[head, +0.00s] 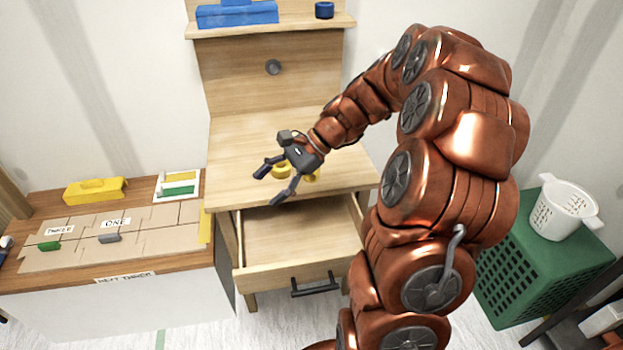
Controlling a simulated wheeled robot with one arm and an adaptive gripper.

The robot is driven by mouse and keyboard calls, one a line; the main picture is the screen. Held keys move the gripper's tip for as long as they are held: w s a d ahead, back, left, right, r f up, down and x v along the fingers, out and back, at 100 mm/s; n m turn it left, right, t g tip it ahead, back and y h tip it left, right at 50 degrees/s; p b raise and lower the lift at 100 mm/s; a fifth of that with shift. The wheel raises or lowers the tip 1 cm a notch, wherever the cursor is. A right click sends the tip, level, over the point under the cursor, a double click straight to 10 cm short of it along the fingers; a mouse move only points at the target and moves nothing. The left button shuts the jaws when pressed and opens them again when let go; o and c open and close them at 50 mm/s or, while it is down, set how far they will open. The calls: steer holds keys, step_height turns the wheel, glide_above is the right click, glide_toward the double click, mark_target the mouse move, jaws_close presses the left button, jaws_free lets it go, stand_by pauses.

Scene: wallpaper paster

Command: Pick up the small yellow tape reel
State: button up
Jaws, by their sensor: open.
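A small round yellow item (281,172), which looks like a tape reel, is on the wooden desk top (240,150) near its front edge. It shows between the spread fingers of my gripper (271,186). A second yellow item (311,178) shows just to the right, partly hidden by my gripper. I cannot tell which of the two is smaller. My gripper is open above the desk, and I cannot tell whether it touches either item.
The desk drawer (315,275) is pulled out below. A shelf (290,23) holds a blue toolbox (237,14) and a blue roll (324,10). A left-hand table carries a yellow box (95,190) and cardboard (70,245). A green crate (535,275) bears a white basket (560,212).

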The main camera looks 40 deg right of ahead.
steer(key=w+d+f+m+t+b, duration=0.1)
steer(key=d+f+m+t, duration=0.1)
steer(key=d, duration=0.5)
steer(key=w+d+f+m+t+b, duration=0.1)
steer(key=w+d+f+m+t, duration=0.1)
steer(key=d+f+m, duration=0.2)
steer(key=w+d+f+m+t+b, duration=0.1)
steer(key=w+d+f+m+t, duration=0.1)
steer(key=d, duration=0.8)
steer(key=shift+w+d+f+m+t, duration=0.1)
steer(key=shift+d+f+m+t, duration=0.15)
steer(key=shift+m, duration=0.35)
steer(key=shift+w+d+f+m+t, duration=0.1)
steer(key=shift+f+m+t, duration=0.1)
steer(key=shift+m, duration=0.4)
steer(key=shift+w+f, duration=0.15)
steer(key=shift+w+d+x, duration=0.1)
steer(key=shift+x, duration=1.1)
steer(key=shift+w+d+x, duration=0.1)
steer(key=shift+d+x, duration=0.05)
steer(key=shift+x, duration=1.05)
steer(key=shift+w+d+x, duration=0.1)
steer(key=shift+x, duration=1.1)
steer(key=shift+c, duration=0.3)
steer(key=c, duration=1)
steer(key=shift+c, duration=0.2)
